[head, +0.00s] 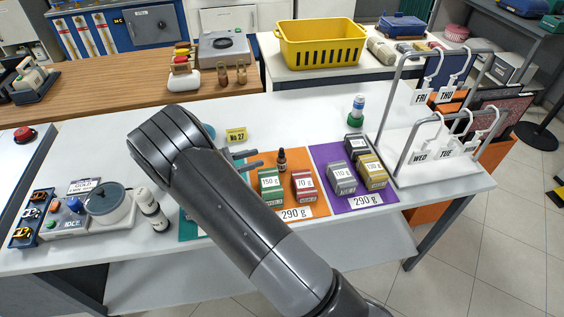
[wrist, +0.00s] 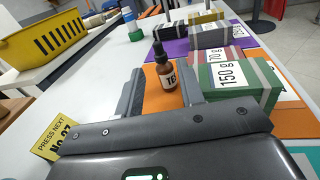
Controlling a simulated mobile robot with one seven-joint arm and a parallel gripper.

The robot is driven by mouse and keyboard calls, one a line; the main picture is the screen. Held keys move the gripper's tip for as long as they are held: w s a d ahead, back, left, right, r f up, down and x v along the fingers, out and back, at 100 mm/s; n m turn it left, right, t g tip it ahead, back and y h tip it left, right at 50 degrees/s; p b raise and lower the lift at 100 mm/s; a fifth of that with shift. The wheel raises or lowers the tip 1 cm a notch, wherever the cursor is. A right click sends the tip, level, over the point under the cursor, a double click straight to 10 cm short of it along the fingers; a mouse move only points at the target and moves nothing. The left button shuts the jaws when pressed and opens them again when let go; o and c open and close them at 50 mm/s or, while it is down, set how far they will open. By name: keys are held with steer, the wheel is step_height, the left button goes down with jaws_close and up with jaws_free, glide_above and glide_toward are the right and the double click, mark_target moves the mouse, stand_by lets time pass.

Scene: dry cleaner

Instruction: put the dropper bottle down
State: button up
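The dropper bottle (head: 282,162) is small and brown with a black dropper top and a white label. It stands upright on the back part of the orange mat (head: 318,207), behind the green and red weight boxes. My gripper (head: 257,160) is low over the table, just left of the bottle. In the wrist view the bottle (wrist: 166,72) shows between the two open fingers (wrist: 162,82), around or just beyond their tips. Gaps show between the bottle and the fingers, so it is not gripped. My arm hides part of the table and the mats in the head view.
A green box (head: 270,187) and a red box (head: 304,186) stand close by on the orange mat. The purple mat (head: 325,153) holds grey and yellow boxes. A green-and-white bottle (head: 357,109), a yellow No 27 sign (head: 236,135) and a hanger rack (head: 408,150) stand around.

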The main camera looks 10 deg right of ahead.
steer(key=s+d+r+m+g+y, duration=0.1)
steer(key=d+r, duration=0.1)
steer(key=s+d+r+m+g+y, duration=0.1)
steer(key=r, duration=0.1)
steer(key=s+d+r+m+g+y, duration=0.1)
steer(key=d+r+m, duration=0.1)
steer(key=shift+s+d, duration=0.3)
steer(key=shift+d, duration=0.05)
steer(key=s+d+r+m+t+y, duration=0.2)
steer(key=s+r+m+y, duration=0.5)
steer(key=s, duration=0.5)
steer(key=s+d+r+m+t+y, duration=0.2)
steer(key=s+r+m+y, duration=0.5)
steer(key=s, duration=0.6)
step_height(320, 180, up, 2)
steer(key=shift+s+d+r+m+t, duration=0.1)
steer(key=shift+s+d+m+t, duration=0.25)
steer(key=shift+d+m, duration=0.3)
steer(key=shift+o, duration=0.3)
steer(key=shift+s+a+r+m+t, duration=0.1)
steer(key=shift+s+a+m+t, duration=0.05)
steer(key=shift+s+m+t, duration=0.15)
steer(key=shift+w, duration=0.1)
